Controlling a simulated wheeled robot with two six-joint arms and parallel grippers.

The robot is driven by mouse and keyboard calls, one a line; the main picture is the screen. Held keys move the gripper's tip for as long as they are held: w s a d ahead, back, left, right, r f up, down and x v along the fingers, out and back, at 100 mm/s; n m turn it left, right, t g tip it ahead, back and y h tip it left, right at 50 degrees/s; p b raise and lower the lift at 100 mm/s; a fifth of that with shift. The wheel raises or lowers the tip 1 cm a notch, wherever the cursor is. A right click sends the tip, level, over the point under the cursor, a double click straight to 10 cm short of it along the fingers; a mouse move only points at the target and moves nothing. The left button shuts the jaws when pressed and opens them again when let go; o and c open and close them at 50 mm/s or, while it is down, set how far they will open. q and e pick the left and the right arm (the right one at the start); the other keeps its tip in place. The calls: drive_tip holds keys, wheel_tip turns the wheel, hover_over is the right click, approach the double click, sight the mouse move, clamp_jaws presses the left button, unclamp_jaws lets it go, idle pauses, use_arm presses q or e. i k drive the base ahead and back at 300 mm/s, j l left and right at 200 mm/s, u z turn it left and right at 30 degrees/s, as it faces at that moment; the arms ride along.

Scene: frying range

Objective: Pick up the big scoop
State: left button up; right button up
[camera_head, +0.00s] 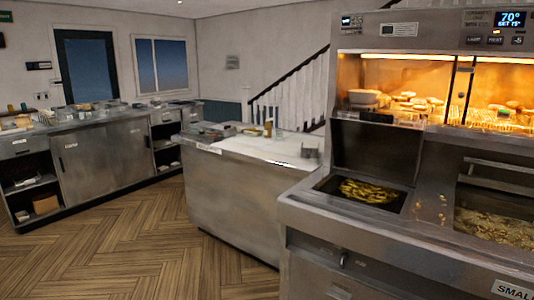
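I cannot clearly make out a big scoop in the head view. A small grey metal item (311,150) stands at the right end of the middle counter, too small to identify. Neither of my grippers is in view. The frying range (385,238) fills the right side. One open pan (368,191) holds yellow-brown food, and a larger pan (495,226) on its right holds pale golden bits.
A lit heated cabinet (452,62) with food stands above the range. A steel middle counter (235,195) with a white top stands left of the range. A long steel counter (103,157) runs along the back left. The wooden floor (120,240) is clear.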

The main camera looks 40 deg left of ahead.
sight(308, 152)
drive_tip(key=u, duration=1.05)
